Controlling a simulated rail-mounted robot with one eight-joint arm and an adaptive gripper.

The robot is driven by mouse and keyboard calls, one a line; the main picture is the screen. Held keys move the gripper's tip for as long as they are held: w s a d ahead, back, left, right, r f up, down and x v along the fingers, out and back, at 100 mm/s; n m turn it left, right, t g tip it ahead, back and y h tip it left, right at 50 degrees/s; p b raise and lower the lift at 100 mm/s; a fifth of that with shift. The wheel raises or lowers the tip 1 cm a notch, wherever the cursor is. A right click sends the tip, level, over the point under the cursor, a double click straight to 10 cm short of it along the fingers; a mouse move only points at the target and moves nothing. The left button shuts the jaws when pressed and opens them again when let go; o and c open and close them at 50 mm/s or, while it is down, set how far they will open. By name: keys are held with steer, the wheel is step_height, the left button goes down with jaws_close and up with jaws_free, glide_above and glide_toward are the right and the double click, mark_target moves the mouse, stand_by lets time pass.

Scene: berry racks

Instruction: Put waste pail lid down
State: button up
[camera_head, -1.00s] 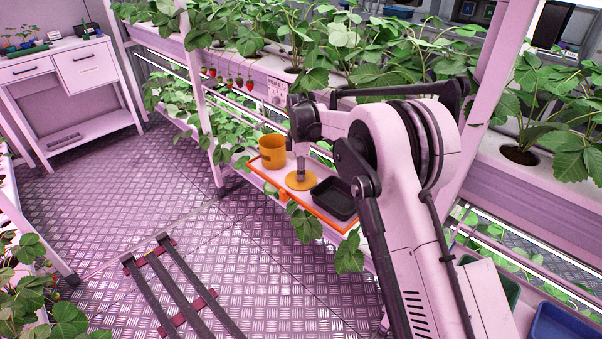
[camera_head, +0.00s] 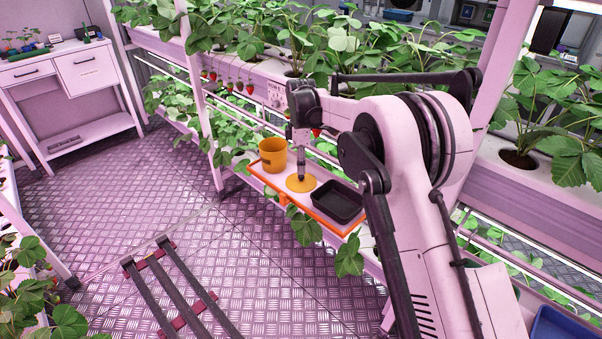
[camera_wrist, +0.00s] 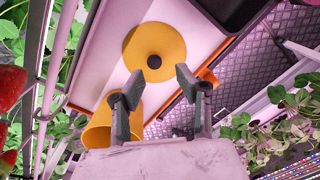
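The waste pail lid is a flat yellow-orange disc (camera_head: 301,185) with a dark knob. It lies on the white tray with an orange rim (camera_head: 336,232). In the wrist view the lid (camera_wrist: 170,40) shows flat on the tray, its knob a little beyond my fingertips. My gripper (camera_head: 302,176) points down over the lid; its fingers in the wrist view (camera_wrist: 157,86) are spread apart with nothing between them. The orange-yellow waste pail (camera_head: 273,156) stands upright on the tray, left of the lid. It also shows in the wrist view (camera_wrist: 97,132), partly behind my gripper.
A black open bin (camera_head: 336,203) stands on the tray right of the lid. Strawberry plants (camera_head: 345,45) fill the rack behind, and leaves (camera_head: 304,226) hang by the tray's front edge. The metal floor left of the tray is mostly clear.

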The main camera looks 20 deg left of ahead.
mark_target(302, 176)
step_height(302, 176, up, 7)
stand_by(0.3)
steer(key=shift+w, duration=0.1)
steer(key=s+d+r+m+t, duration=0.25)
steer(key=d+r+m, duration=0.25)
steer(key=d+r, duration=0.8)
steer(key=s+d+r+m+y, duration=0.1)
steer(key=s+d+r+m, duration=0.2)
steer(key=s+d, duration=0.35)
steer(key=s+d+r+m, duration=0.3)
steer(key=s+d, duration=0.1)
steer(key=d, duration=0.5)
steer(key=s+d+m+t, duration=0.3)
steer(key=s+d+m, duration=0.2)
steer(key=s+d, duration=0.7)
steer(key=s+d+f+m+t, duration=0.1)
steer(key=s+d+f+m, duration=0.1)
steer(key=s, duration=0.4)
steer(key=s+d+f+m+t+h, duration=0.1)
steer(key=s+d+f+m, duration=0.2)
steer(key=s+f, duration=0.3)
steer(key=shift+s+d+m, duration=0.3)
steer(key=shift+s+m, duration=0.1)
steer(key=shift+s, duration=0.4)
